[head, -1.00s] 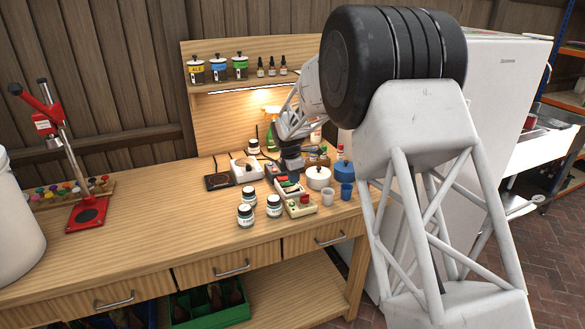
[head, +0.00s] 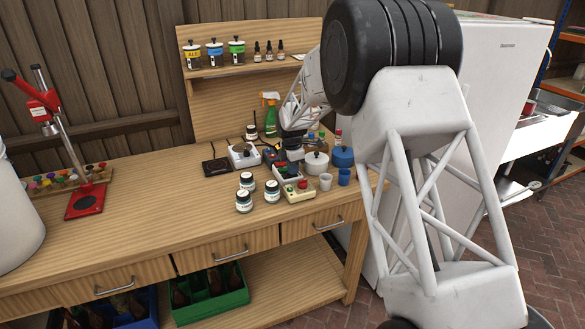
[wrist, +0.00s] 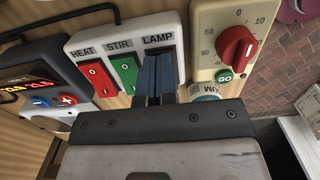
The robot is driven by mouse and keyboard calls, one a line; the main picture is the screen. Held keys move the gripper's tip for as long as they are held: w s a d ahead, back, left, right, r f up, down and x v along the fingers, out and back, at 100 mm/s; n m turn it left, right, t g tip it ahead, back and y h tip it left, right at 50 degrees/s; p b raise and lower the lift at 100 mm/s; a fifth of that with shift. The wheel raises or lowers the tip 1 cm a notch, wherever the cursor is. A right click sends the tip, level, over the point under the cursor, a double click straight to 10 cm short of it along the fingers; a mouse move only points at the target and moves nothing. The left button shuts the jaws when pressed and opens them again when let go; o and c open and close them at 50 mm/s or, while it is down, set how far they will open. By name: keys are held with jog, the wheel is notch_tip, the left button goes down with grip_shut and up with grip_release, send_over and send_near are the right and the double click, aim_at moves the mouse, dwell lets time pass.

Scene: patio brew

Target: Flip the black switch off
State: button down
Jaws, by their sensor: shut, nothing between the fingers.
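The white switch box (wrist: 180,30) in the wrist view bears the labels HEAT, STIR and LAMP. A red rocker switch (wrist: 97,78) is under HEAT and a green rocker switch (wrist: 126,70) is under STIR. My gripper (wrist: 157,58) is shut and empty, its fingertips over the place under LAMP. They hide the black switch there, so its position and any contact cannot be seen. In the head view, my gripper (head: 293,154) is low over the switch box (head: 285,171) on the bench. The light under the shelf is off.
Right of the switch box is a cream dial box (wrist: 202,68) with a red knob (wrist: 236,46). A device with a lit display (wrist: 30,92) is to the left. White jars (head: 245,200), cups (head: 326,181) and a white pot (head: 316,163) crowd nearby. The bench's left front is clear.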

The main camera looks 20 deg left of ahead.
jog(key=shift+w+d+f, duration=0.1)
jog(key=shift+d+f, duration=0.05)
jog(key=shift+f, duration=0.2)
jog(key=shift+d+f, duration=0.1)
jog(key=shift+f, duration=0.45)
jog(key=shift+s, duration=0.2)
jog(key=shift+s+a+r+g, duration=0.15)
jog(key=shift+s+a+g, duration=0.15)
jog(key=shift+s+a, duration=0.3)
jog(key=shift+a, duration=0.1)
jog(key=shift+r, duration=0.15)
notch_tip(320, 180, up, 15)
jog(key=w+d, duration=0.1)
jog(key=w, duration=0.1)
jog(key=shift+d, duration=0.4)
jog(key=shift+w, duration=0.15)
